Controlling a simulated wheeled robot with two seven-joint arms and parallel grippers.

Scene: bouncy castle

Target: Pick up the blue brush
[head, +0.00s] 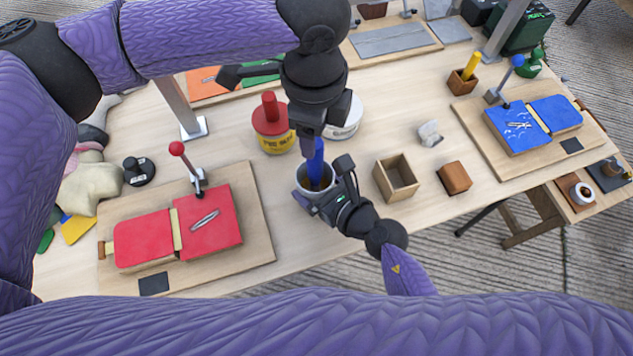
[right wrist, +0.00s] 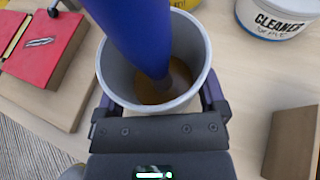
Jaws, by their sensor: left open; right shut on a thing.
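The blue brush (head: 316,165) stands in a light grey cup (head: 303,187), its lower end in brown liquid. In the right wrist view the brush (right wrist: 133,35) leans across the cup (right wrist: 113,85), its upper part outside the picture. My right gripper (head: 323,186) is shut on the cup, with a finger on each side of it. My left gripper (head: 311,128) is open and points down right over the brush. The brush's top end is hidden by this gripper, so I cannot tell whether it is between the fingers.
A yellow can with a red lid (head: 271,129) and a white cleaner tub (head: 346,120) stand close behind the cup. A red clamp board (head: 258,205) lies left. An open wooden box (head: 396,181) and a wooden block (head: 454,178) stand right. A blue clamp board (head: 490,160) lies farther right.

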